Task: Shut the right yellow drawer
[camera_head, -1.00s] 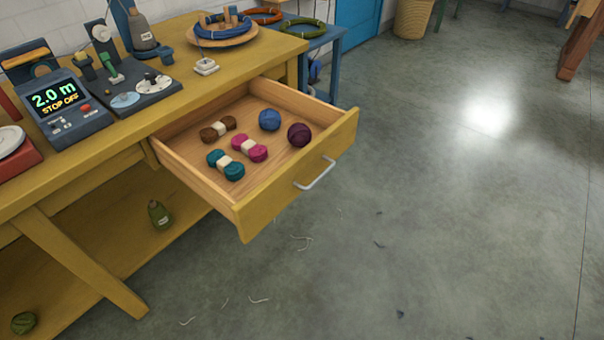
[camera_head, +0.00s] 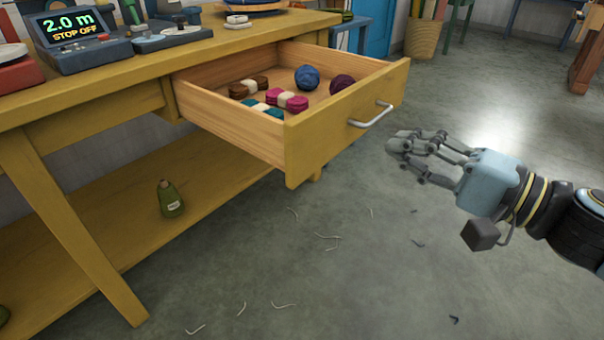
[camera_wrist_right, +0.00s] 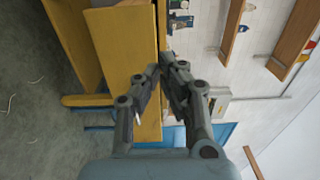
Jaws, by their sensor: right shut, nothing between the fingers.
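The yellow drawer (camera_head: 352,112) stands pulled out from the yellow bench, with a metal bar handle (camera_head: 371,116) on its front. Inside lie a brown skein (camera_head: 248,87), a pink skein (camera_head: 287,101), a teal skein (camera_head: 262,108), a blue ball (camera_head: 307,77) and a dark purple ball (camera_head: 341,83). My right gripper (camera_head: 397,147) is shut and empty, in front of the drawer front and to the right of and below the handle, apart from it in the picture. In the right wrist view its fingertips (camera_wrist_right: 163,66) meet, with the yellow drawer front (camera_wrist_right: 135,50) behind them. My left gripper is not in view.
The yellow bench top (camera_head: 150,62) carries a blue display unit (camera_head: 75,40) and other tools. A green bottle (camera_head: 170,198) stands on the lower shelf. Thread scraps (camera_head: 327,237) lie on the open grey floor. A blue door (camera_head: 371,25) is at the back.

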